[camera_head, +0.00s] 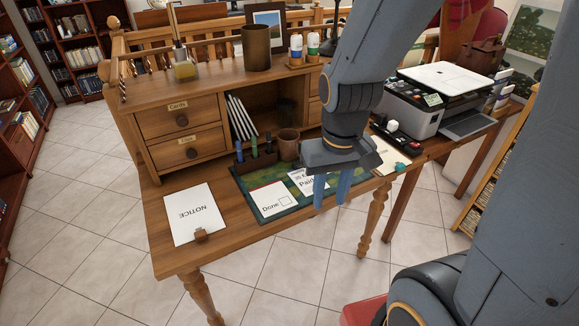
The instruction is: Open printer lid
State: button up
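The printer (415,106) stands on the side table at the right, beyond the desk. It has a grey body and a white lid (445,78) that looks closed. A small lit panel shows on its front, and a dark paper tray (466,124) sticks out toward the lower right. My gripper (331,192) hangs over the front edge of the desk, left of the printer and apart from it. Its two blue fingers point down and are spaced apart with nothing seen between them. My arm hides part of the desk and the area left of the printer.
The wooden desk (160,259) carries a notice sheet (195,213), a green mat with cards, a brown cup (288,143) and a drawer hutch (183,122). Small dark items (396,138) lie in front of the printer. Tiled floor is open before the desk.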

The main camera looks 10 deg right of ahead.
aim_at(451, 82)
jog(key=z, duration=1.5)
jog(key=k, duration=0.4)
jog(key=z, duration=0.6)
jog(key=i, duration=1.15)
jog(key=u, duration=0.8)
